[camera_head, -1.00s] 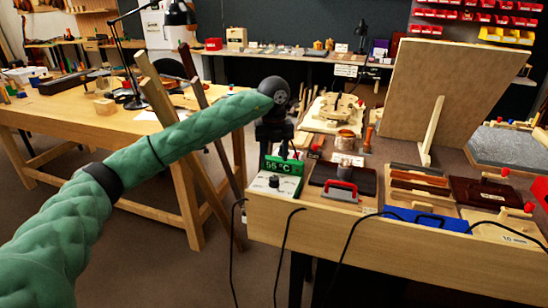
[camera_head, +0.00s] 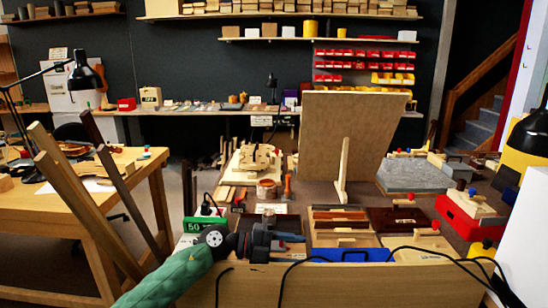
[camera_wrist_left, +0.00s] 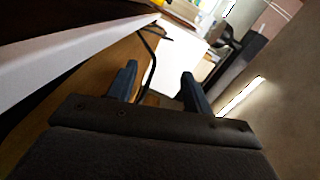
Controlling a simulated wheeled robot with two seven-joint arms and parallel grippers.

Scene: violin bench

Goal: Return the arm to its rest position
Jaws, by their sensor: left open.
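My left arm (camera_head: 170,279), in a green padded sleeve, comes in from the lower left of the head view. My left gripper (camera_head: 288,243) points right, over or just before the near edge of the violin bench (camera_head: 350,284). In the left wrist view, the two dark blue fingers of the left gripper (camera_wrist_left: 158,88) stand apart with nothing between them. My right arm and gripper are not in view.
Close to the left gripper are a green display box (camera_head: 205,225), a blue tray (camera_head: 352,255) and dark cables. A tilted board (camera_head: 345,135) stands behind. Long wooden bars (camera_head: 85,205) lean at the left. A red box (camera_head: 462,217) is at the right.

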